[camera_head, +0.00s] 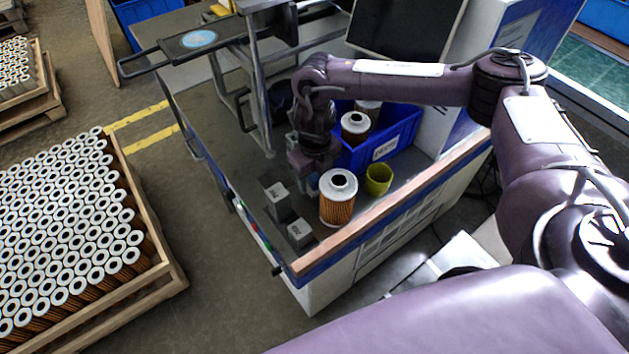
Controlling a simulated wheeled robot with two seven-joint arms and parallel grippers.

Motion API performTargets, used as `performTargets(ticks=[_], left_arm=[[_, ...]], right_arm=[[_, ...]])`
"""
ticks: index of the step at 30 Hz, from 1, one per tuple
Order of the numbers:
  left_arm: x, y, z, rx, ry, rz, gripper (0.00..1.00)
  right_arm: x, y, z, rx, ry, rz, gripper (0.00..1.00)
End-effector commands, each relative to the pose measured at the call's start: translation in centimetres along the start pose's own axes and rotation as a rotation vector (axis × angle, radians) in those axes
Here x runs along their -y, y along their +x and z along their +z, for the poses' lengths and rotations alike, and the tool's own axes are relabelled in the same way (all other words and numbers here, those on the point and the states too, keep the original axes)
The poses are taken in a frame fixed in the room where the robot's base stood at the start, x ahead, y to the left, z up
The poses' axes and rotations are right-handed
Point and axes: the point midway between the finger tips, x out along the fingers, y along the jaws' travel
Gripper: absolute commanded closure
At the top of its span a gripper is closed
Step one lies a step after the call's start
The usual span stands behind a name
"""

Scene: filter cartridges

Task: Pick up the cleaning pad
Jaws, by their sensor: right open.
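I cannot clearly pick out a cleaning pad. A yellow-green, hollow, cup-like thing (378,180) stands on the workbench near its front edge. Just left of it a filter cartridge (338,200) with a white top and orange-brown pleated side stands upright. My right gripper (311,182) points down just behind and left of this cartridge. It is open, and I see nothing held; its fingertips are partly hidden. Two grey labelled blocks (277,200) (300,233) sit on the bench to the left of the cartridge. My left gripper is not in view.
A blue bin (395,140) holding filter cartridges (355,127) stands right behind the cup-like thing. A dark monitor (405,28) and a metal frame (262,90) stand farther back. A wooden crate (160,262) full of cartridges is on the floor at left.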

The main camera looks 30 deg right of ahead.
Motion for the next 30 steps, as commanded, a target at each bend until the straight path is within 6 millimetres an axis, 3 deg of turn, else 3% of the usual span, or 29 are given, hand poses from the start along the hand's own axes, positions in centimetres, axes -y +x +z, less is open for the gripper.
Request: performTargets(ticks=[3,14,23,30], left_arm=[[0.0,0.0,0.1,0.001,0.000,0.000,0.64],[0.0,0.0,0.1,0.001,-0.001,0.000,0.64],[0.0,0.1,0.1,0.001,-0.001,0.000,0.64],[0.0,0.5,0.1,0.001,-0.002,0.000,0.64]], right_arm=[[0.0,0.0,0.0,0.000,0.000,0.000,0.49],[0.0,0.0,0.0,0.000,0.000,0.000,0.95],[0.0,-0.3,0.1,0.001,0.001,0.001,0.96],[0.0,-2.5,0.1,0.004,0.000,0.001,0.96]])
